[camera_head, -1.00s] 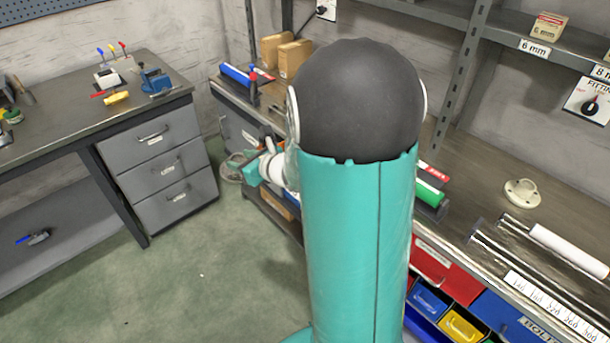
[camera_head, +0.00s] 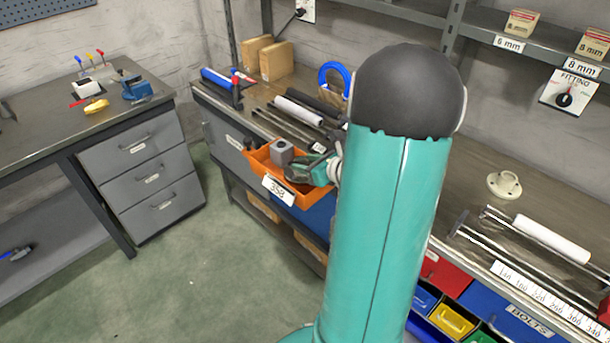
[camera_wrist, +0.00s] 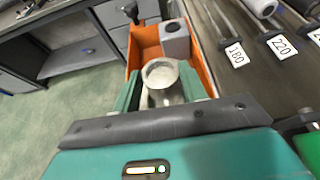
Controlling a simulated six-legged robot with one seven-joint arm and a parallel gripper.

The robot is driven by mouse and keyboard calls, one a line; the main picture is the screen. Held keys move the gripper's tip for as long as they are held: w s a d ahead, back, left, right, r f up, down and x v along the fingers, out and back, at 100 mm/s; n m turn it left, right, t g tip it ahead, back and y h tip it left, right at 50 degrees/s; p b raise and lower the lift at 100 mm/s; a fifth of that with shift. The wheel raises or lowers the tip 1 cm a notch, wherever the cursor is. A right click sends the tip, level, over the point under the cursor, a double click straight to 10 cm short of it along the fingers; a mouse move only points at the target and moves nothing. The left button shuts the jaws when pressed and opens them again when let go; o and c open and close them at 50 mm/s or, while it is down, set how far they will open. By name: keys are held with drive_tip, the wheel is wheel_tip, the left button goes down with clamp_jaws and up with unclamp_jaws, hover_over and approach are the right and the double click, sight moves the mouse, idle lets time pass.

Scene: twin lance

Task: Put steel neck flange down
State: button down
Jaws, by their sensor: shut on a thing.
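My gripper (camera_head: 308,172) is at the orange bin (camera_head: 264,186), which carries a "350" label, at the bench's front edge. In the wrist view my gripper (camera_wrist: 160,92) is shut on a round, pale metal piece with a raised rim, which looks like the steel neck flange (camera_wrist: 161,74). Its lower part is hidden between the fingers. The orange bin (camera_wrist: 143,42) lies beyond it. A grey block with a round hole (camera_head: 283,152) is in the bin, close to the held piece; it also shows in the wrist view (camera_wrist: 175,40).
A cream flange (camera_head: 504,186) stands on the bench at right, near rods and a white tube (camera_head: 552,239). More rods and a white roll (camera_head: 298,110) lie behind the bin. A blue-handled item (camera_head: 334,76) stands at the back. The floor at left is clear.

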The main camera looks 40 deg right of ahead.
drive_tip(key=shift+f, duration=2.2)
drive_tip(key=shift+f, duration=0.1)
drive_tip(key=c, duration=0.8)
unclamp_jaws()
drive_tip(key=shift+f, duration=0.1)
